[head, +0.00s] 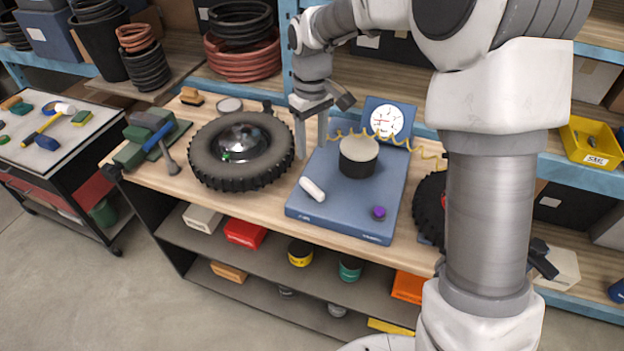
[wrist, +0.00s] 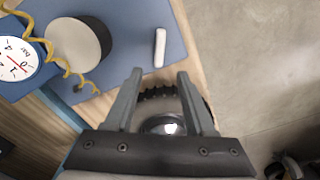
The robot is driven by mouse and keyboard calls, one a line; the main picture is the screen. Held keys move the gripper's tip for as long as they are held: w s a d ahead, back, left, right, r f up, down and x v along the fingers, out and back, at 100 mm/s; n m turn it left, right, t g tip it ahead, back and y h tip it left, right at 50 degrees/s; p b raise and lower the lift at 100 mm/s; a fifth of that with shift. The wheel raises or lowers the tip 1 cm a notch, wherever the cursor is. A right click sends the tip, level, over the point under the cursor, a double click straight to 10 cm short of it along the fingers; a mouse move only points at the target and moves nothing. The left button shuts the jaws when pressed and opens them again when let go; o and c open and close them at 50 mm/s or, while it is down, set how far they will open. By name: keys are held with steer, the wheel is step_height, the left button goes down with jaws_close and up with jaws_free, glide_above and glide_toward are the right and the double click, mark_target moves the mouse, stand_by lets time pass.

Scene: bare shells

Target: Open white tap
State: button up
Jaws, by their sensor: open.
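The white tap appears to be the short rounded white handle (head: 312,189) on the near left part of a blue sloped unit (head: 305,212). In the wrist view the white handle (wrist: 160,47) lies just beyond my fingertips, roughly in line with the gap between them. My gripper (head: 311,142) points down between the tyre and the unit, behind the handle in the head view. Its fingers (wrist: 160,76) are apart with nothing held. I see no contact with the handle.
A black drum with a pale top (head: 359,150), a gauge (head: 384,120), a yellow coiled hose (head: 428,154) and a purple knob (head: 378,213) are on the unit. A tyre (head: 208,160) lies left of my gripper. A green vice (head: 138,150) stands at the bench's left end.

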mark_target(312, 185)
step_height(312, 185, down, 13)
steer(key=shift+r+p, duration=0.2)
steer(key=shift+p, duration=0.3)
jaws_close()
